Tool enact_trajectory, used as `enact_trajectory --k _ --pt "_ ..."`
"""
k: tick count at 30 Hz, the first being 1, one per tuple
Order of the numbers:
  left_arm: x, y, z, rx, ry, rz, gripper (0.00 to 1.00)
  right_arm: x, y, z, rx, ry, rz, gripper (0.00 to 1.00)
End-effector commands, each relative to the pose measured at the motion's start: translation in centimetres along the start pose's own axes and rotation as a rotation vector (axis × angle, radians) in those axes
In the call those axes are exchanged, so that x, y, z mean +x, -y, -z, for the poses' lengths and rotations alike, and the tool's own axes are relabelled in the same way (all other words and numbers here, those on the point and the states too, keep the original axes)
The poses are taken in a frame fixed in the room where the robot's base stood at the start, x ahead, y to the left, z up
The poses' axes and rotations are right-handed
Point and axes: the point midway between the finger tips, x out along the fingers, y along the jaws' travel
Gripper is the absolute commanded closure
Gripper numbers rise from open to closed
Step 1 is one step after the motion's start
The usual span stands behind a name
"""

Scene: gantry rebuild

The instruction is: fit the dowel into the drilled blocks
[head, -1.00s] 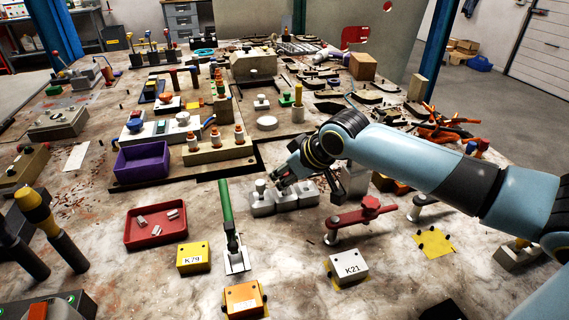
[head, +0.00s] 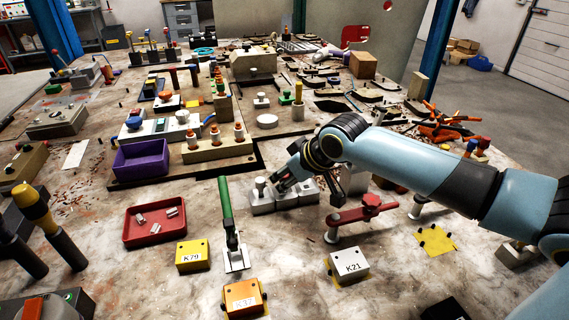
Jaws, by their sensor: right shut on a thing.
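Several pale grey drilled blocks (head: 285,199) stand side by side in a row on the bench, in the middle of the head view. My right gripper (head: 275,184) points down and left over the row, close to the blocks. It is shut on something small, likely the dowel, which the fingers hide. A round pale knob or pin stands up at the left end of the row, beside the fingertips. I cannot tell whether the held thing is inside a hole. My left gripper is not in view.
A red tray (head: 130,237) with small metal pieces lies front left. A green-handled clamp (head: 226,215) stands left of the blocks and a red-handled clamp (head: 350,215) right of them. A purple bin (head: 140,158) is behind left. Blocks K79 (head: 193,257) and K21 (head: 349,266) lie in front.

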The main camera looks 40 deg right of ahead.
Motion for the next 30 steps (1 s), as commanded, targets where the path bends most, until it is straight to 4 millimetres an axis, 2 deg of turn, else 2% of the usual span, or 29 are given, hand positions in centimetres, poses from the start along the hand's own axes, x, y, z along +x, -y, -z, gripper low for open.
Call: enact_trajectory --k 2,3,9,17,20,23,30 --pt "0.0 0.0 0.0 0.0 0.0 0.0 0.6 0.0 0.0 0.0 0.0 -0.001 0.0 1.0" --pt "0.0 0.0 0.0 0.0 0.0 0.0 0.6 0.0 0.0 0.0 0.0 -0.001 0.0 0.83" --pt "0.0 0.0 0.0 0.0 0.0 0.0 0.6 0.0 0.0 0.0 0.0 0.0 0.0 0.57" --pt "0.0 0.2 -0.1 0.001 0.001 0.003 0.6 -0.1 0.0 0.0 0.0 0.0 0.0 0.57" --pt "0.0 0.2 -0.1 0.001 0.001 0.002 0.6 -0.7 -0.1 0.0 -0.001 0.0 -0.001 0.57" --pt "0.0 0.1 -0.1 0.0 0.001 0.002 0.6 -2.1 -0.1 0.0 -0.004 0.0 -0.002 0.57" --pt "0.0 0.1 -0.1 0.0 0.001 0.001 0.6 -7.8 -0.2 0.0 -0.01 0.001 -0.003 0.57"
